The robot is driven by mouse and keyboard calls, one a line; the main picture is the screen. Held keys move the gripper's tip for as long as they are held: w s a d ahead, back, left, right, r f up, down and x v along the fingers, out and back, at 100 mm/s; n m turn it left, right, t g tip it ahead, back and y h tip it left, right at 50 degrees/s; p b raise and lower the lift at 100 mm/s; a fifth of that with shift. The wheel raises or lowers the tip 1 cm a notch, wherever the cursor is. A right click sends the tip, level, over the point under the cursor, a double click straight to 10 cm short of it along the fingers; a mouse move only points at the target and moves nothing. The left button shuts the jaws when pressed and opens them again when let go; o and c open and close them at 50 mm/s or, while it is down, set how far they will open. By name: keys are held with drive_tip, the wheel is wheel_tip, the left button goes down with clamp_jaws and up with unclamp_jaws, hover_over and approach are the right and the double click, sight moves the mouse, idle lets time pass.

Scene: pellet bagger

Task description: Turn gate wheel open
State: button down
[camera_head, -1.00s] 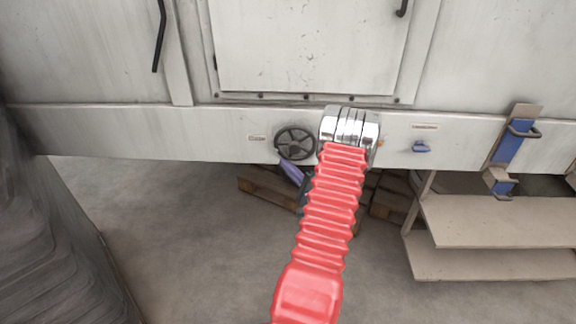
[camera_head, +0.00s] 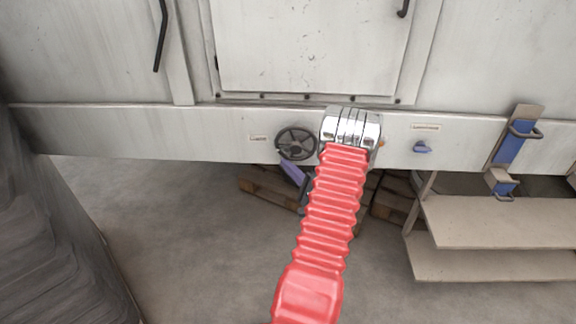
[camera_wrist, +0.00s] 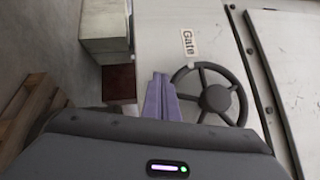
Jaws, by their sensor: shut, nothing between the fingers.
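The dark gate wheel (camera_head: 296,146) has a round rim, several spokes and a hub, and sits on the pale lower beam of the machine. It also shows in the wrist view (camera_wrist: 214,98), right of the fingers. A white "Gate" label (camera_wrist: 188,42) is beside it. My gripper (camera_wrist: 160,84) has purple fingers held together, with nothing between them. They are at the wheel's rim, outside its left side in the wrist view; I cannot tell whether they touch. In the head view, my gripper (camera_head: 287,165) shows at the wheel's lower edge, partly hidden behind my red arm.
A blue handle (camera_head: 422,148) and a blue latch-like part (camera_head: 508,148) are on the beam to the right. Pale shelves (camera_head: 490,222) stand below them. Wooden pallets (camera_head: 268,188) lie under the beam. Dark wrapped goods (camera_head: 50,240) stand at the left. Floor between is clear.

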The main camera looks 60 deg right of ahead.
drive_tip(key=shift+s+f, duration=0.1)
drive_tip(key=s+a+f, duration=0.3)
drive_tip(key=s+f, duration=0.3)
drive_tip(key=s, duration=0.4)
drive_tip(key=shift+s+a+f, duration=0.2)
drive_tip(key=shift+s+a, duration=0.05)
drive_tip(key=shift+s, duration=0.1)
